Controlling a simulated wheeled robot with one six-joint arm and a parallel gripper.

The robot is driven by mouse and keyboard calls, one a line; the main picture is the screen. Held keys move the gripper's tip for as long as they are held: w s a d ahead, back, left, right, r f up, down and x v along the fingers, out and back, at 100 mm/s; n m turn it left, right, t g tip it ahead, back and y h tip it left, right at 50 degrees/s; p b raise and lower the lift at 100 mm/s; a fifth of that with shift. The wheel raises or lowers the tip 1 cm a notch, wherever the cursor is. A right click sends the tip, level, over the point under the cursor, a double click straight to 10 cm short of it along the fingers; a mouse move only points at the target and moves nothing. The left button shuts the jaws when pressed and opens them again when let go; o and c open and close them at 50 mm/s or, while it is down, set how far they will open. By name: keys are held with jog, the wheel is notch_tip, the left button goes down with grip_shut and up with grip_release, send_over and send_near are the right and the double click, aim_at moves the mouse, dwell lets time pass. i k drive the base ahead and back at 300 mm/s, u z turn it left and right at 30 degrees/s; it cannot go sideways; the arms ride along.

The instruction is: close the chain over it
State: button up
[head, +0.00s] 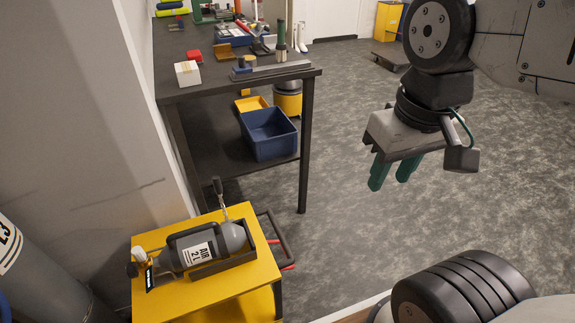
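A grey bottle labelled AIR 2 L (200,248) lies on its side in a dark cradle (225,265) on top of a yellow cart (232,287). A thin light-coloured piece with a dark end (217,187) rises behind the bottle's right end. It may be the chain, but I cannot make out links. No chain can be seen lying across the bottle. My gripper (394,178) is at the upper right, high above the floor and well apart from the cart. Its two green fingers point down with a gap between them, and nothing is held.
A dark workbench (260,80) with tools and a white box (188,73) stands behind the cart. A blue bin (268,133) is on its lower shelf. A large grey cylinder (35,270) stands at the left by the wall. The floor between the cart and my gripper is clear.

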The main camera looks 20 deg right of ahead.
aim_at(217, 181)
jog(key=z, duration=1.35)
jog(key=i, duration=4)
jog(key=u, duration=4.5)
